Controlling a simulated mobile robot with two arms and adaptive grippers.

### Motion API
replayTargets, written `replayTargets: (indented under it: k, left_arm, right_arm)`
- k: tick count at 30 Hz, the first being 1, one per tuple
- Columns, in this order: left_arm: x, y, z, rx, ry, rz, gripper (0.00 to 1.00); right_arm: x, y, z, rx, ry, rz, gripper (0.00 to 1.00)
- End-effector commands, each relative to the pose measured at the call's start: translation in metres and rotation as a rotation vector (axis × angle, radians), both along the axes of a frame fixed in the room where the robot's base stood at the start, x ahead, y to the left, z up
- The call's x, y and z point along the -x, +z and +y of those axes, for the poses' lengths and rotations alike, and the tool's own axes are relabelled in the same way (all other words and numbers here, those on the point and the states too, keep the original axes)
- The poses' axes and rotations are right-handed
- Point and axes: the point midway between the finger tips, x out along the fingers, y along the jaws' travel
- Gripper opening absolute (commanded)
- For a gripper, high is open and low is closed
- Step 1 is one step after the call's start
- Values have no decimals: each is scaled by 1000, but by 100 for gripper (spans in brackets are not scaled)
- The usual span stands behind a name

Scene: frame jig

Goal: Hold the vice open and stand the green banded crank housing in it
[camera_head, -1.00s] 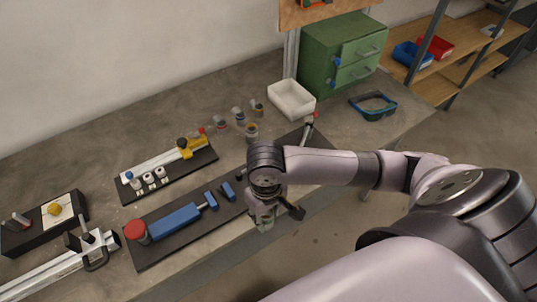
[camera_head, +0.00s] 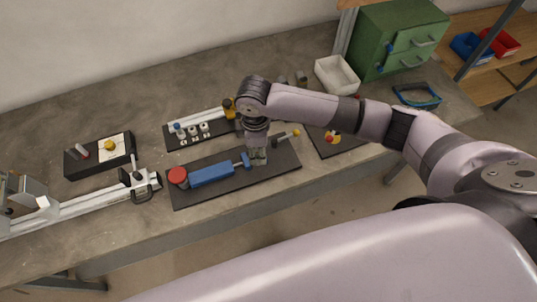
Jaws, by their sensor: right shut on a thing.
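The vice has a blue body (camera_head: 212,175) with a red round knob (camera_head: 178,176) at its left end, on a black base plate (camera_head: 195,198). A thin rod runs right from the body to a small blue jaw (camera_head: 246,160). My right gripper (camera_head: 257,155) points down over the plate, just right of that jaw. It is shut on a small grey-green piece, which looks like the crank housing. The fingers hide most of the piece and the vice's far jaw. I cannot tell whether the piece touches the vice. My left gripper is not in view.
Behind the vice is a black board (camera_head: 185,141) with small white-topped parts. A long metal rail (camera_head: 95,203) and a black box (camera_head: 98,158) lie left.

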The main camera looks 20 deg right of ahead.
Motion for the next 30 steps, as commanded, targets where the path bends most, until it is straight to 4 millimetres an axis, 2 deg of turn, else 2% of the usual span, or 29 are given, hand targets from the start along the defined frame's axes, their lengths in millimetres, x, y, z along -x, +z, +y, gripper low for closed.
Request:
replayTargets:
  k: [3,9,10,13,24,30]
  left_arm:
    - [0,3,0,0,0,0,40]
    - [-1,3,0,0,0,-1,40]
    - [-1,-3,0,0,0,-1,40]
    - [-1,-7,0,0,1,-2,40]
    - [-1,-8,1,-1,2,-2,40]
    - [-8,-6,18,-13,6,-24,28]
  right_arm:
    - [-15,7,8,0,141,-3,1]
    - [-32,13,19,0,334,-2,1]
    - [-30,2,18,1,331,2,1]
    - [-29,-9,17,0,327,2,1]
    - [-30,-14,17,0,325,-1,1]
    - [-30,-14,17,0,325,-1,1]
